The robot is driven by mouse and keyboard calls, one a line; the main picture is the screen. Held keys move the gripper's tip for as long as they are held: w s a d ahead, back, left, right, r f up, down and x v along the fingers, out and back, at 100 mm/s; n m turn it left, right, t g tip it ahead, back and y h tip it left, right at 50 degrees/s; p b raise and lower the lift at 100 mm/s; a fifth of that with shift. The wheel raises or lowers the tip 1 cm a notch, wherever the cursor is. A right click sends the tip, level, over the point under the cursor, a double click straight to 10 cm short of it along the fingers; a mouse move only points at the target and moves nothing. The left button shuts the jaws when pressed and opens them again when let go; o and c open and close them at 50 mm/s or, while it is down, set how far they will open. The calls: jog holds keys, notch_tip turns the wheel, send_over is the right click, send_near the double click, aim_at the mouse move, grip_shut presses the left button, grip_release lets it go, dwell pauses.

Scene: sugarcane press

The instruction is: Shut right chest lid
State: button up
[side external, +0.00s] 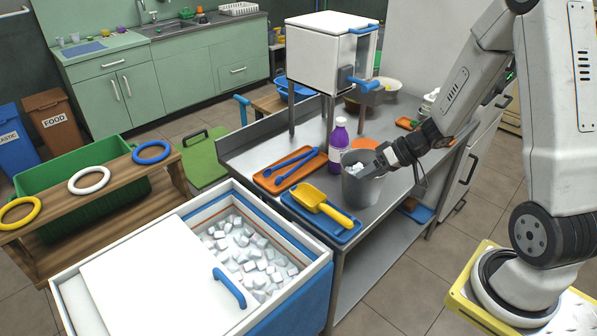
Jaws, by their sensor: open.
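The white chest (70,291) stands at the lower left. Its visible white lid panel (155,275), with a blue handle (229,288), covers the left part. The right part is open and shows many ice cubes (250,255). Only one lid panel can be made out; whether another lies under it is hidden. My gripper (378,165) is open, far from the lid, at the upper right rim of a grey bucket (360,190) on the steel counter. White ice cubes show in the bucket. I cannot tell whether my fingers touch the rim.
On the counter (245,158), a blue tray (320,220) holds a yellow scoop (320,206), near an orange tray (290,172) with blue tongs and a purple bottle (338,145). The white press (320,50) stands behind. A wooden shelf (110,185) with rings borders the chest's left.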

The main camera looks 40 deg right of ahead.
jog(key=w+a+h, duration=0.1)
jog(key=w+h, duration=0.3)
jog(key=w, duration=0.7)
jog(key=n+g, duration=0.2)
jog(key=g, duration=0.5)
send_over(228, 282)
jog(key=d, duration=0.2)
notch_tip(228, 282, down, 4)
jog(key=shift+f, duration=0.5)
jog(key=shift+a+f, duration=0.1)
jog(key=shift+f, duration=0.05)
jog(key=shift+a+f, duration=0.25)
jog(key=shift+f, duration=0.95)
jog(key=shift+a+f, duration=0.25)
jog(key=shift+f, duration=1)
jog(key=shift+a+f, duration=0.25)
jog(key=shift+f, duration=0.95)
